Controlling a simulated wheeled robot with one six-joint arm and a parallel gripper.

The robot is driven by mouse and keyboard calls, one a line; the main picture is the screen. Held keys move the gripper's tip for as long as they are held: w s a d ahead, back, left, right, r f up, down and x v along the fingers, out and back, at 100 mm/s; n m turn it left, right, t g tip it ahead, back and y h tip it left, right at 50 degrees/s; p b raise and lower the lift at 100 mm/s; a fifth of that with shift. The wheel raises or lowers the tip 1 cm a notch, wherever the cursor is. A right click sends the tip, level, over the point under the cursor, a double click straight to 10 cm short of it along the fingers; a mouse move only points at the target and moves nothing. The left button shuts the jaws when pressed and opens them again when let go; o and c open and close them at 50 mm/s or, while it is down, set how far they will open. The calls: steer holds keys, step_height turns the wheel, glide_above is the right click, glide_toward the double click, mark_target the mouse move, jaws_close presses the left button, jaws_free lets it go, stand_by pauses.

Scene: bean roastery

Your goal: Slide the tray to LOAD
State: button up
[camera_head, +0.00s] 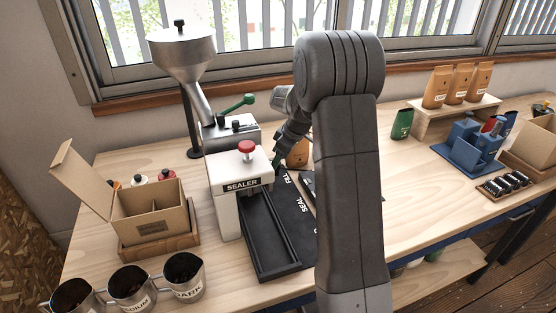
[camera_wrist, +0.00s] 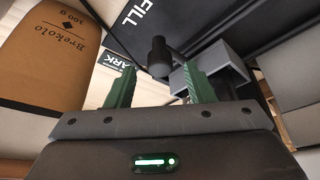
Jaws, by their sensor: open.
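A long black tray or trough (camera_head: 270,240) lies in front of the white sealer (camera_head: 228,205). A black strip (camera_head: 297,205) beside it reads FILL at the far end and SEAL nearer; my arm covers the near end, and LOAD cannot be read. My gripper (camera_head: 277,160) is at the far end by FILL, partly hidden. In the wrist view my gripper (camera_wrist: 159,70) is open, with a black knob (camera_wrist: 158,52) showing between its green fingers and a grey block (camera_wrist: 210,65) beside it. Contact cannot be told. FILL shows on the strip (camera_wrist: 145,14).
A brown bag (camera_wrist: 45,55) stands close left of my gripper in the wrist view. An open carton (camera_head: 145,215) and metal cups (camera_head: 184,275) are left. Bench right of my arm is partly clear.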

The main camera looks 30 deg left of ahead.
steer(key=shift+x, duration=0.95)
steer(key=shift+c, duration=0.2)
jaws_close()
steer(key=shift+d, duration=0.1)
steer(key=s+d+b, duration=0.3)
steer(key=s+d, duration=0.2)
steer(key=d, duration=0.1)
steer(key=s+d+b, duration=0.3)
steer(key=s+d, duration=0.3)
steer(key=d, duration=0.1)
steer(key=s+d+b, duration=0.3)
steer(key=s+d, duration=0.2)
steer(key=d, duration=0.2)
steer(key=shift+s+d, duration=0.1)
steer(key=shift+s, duration=0.05)
